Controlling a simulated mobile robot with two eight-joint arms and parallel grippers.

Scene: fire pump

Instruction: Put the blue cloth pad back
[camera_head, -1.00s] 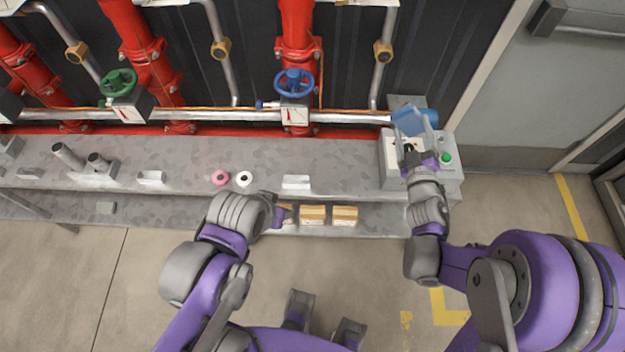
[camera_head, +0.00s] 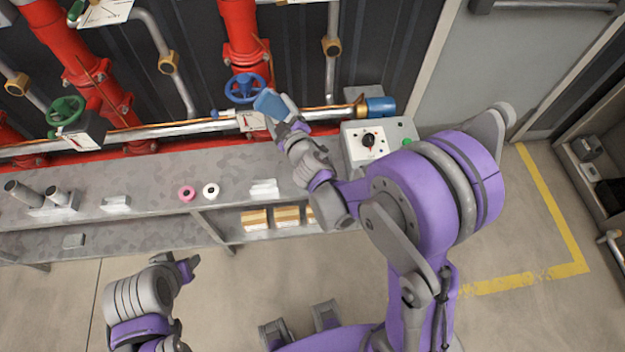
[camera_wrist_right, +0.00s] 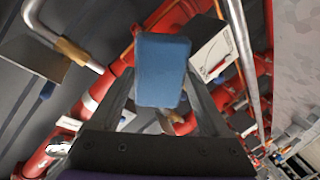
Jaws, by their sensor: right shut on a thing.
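The blue cloth pad (camera_head: 270,102) is in my right gripper (camera_head: 280,110), raised above the back of the grey bench, just right of the blue valve wheel and in front of a gauge. In the right wrist view the pad (camera_wrist_right: 162,70) sits between the two fingers, which are shut on it. My left gripper (camera_head: 188,268) is low at the front, over the floor and away from the bench. Its fingers are too small to tell whether they are open or shut.
The bench (camera_head: 140,175) bears a pink roll (camera_head: 187,193), a white roll (camera_head: 211,190) and a white holder (camera_head: 264,188). A control box (camera_head: 370,145) with a green button stands at the right end. Red pipes, a blue wheel (camera_head: 245,88) and a green wheel (camera_head: 66,110) are behind.

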